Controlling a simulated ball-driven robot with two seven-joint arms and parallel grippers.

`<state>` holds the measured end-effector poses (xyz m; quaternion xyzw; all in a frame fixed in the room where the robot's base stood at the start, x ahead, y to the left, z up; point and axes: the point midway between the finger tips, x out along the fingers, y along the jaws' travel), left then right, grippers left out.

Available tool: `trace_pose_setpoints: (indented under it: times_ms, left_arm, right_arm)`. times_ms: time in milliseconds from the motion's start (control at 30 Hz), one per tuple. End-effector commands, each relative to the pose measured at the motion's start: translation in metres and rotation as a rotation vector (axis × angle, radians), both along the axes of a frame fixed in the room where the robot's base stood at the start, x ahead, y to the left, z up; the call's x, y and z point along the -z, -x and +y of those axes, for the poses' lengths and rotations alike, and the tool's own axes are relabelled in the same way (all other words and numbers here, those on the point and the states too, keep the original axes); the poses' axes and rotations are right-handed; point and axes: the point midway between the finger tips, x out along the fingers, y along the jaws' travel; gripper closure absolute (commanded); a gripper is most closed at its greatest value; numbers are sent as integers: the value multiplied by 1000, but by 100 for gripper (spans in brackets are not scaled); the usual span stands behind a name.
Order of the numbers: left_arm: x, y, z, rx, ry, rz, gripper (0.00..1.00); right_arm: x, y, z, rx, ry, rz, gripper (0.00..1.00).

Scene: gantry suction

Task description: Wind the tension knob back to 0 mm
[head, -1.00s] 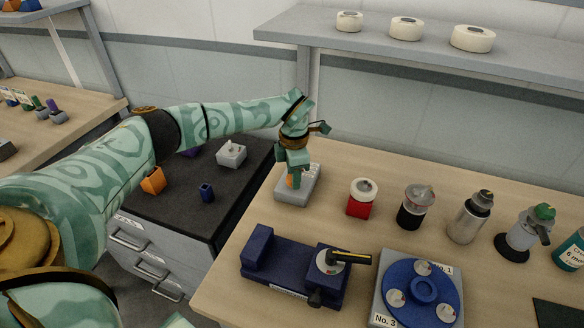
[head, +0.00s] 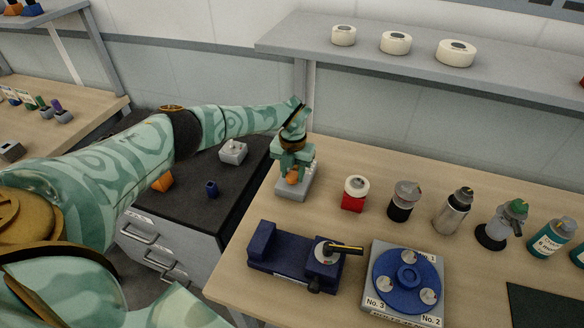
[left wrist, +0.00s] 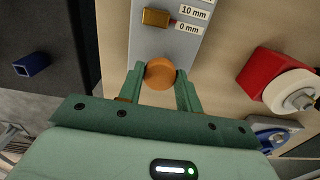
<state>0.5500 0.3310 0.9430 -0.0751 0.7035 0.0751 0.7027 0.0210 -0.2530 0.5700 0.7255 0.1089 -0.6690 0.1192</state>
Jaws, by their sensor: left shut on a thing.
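The tension knob (left wrist: 161,73) is a round orange knob at the near end of a grey block (head: 297,188) on the wooden bench. My left gripper (head: 291,176) comes down on it from above; in the left wrist view its two fingers (left wrist: 161,84) are shut on the knob's sides. Beyond the knob, a brass slider (left wrist: 155,17) with a small red pointer (left wrist: 173,22) sits on the block. The pointer is close beside the "0 mm" label (left wrist: 188,28), near its edge toward the "10 mm" label (left wrist: 194,13). Higher scale marks are out of frame. My right gripper is not in view.
A red-bodied container with a white roll on top (head: 354,193) stands right of the block, with several bottles further right. A dark blue fixture (head: 285,257) and a blue disc (head: 400,285) on a grey base lie in front. A dark-topped cabinet (head: 232,185) adjoins on the left.

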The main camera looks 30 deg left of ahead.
Motion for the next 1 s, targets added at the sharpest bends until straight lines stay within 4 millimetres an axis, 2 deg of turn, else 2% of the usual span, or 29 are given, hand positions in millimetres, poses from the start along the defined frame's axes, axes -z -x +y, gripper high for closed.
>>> trace_pose_setpoints:
  times_ms: [100,400,1000]
  left_arm:
    - [-4,-1,0,-93,0,-4,88]
    - [-3,-2,1,-273,-1,-6,88]
    - [-2,-2,1,-355,-1,-6,88]
  right_arm:
    - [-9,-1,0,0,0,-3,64]
    - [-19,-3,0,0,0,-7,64]
    - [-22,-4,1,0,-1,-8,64]
